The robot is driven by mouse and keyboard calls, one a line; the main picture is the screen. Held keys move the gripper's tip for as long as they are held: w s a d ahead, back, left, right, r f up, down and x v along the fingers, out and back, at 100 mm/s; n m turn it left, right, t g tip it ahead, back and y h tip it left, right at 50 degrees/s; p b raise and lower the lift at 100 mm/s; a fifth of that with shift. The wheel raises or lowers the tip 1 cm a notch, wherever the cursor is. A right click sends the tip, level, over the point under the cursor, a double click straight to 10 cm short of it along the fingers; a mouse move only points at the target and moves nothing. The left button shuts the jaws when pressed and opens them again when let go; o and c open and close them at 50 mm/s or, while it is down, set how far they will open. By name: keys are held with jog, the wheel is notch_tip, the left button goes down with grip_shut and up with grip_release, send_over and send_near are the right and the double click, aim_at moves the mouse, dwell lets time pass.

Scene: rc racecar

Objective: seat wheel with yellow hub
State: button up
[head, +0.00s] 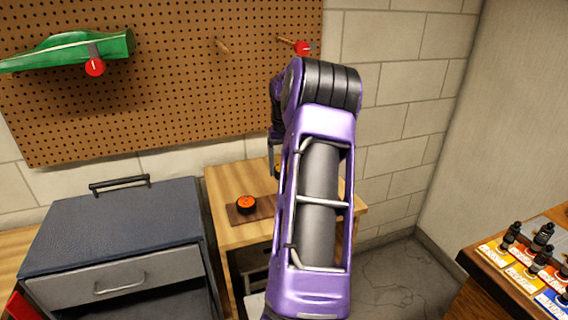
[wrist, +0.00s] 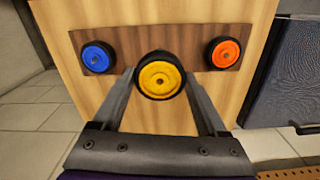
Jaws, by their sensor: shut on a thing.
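The wheel with the yellow hub (wrist: 160,77) is black-rimmed and sits between the fingers of my gripper (wrist: 160,80) in the wrist view. My gripper is shut on it. The wheel is over the middle of a dark wooden board (wrist: 128,50) and looks larger than the wheels beside it, so it seems raised; the exact gap cannot be told. In the head view my arm covers much of the gripper and the board.
A blue-hubbed wheel (wrist: 97,58) and an orange-hubbed wheel (wrist: 222,53) rest on the board's ends. The board lies on a wooden table (head: 228,182). A dark cabinet (head: 115,225) stands left. A green car body (head: 70,52) hangs on the pegboard (head: 180,90).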

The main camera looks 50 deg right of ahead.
jog(key=shift+f+b, duration=0.85)
jog(key=shift+f, duration=1.2)
jog(key=shift+p, duration=0.7)
jog(key=shift+f+b, duration=1.3)
jog(key=shift+f, duration=1.3)
jog(key=o, duration=1.2)
jog(key=shift+o, duration=0.2)
jog(key=shift+r, duration=0.15)
notch_tip(320, 180, up, 17)
jog(key=p, duration=0.2)
jog(key=shift+r, duration=0.15)
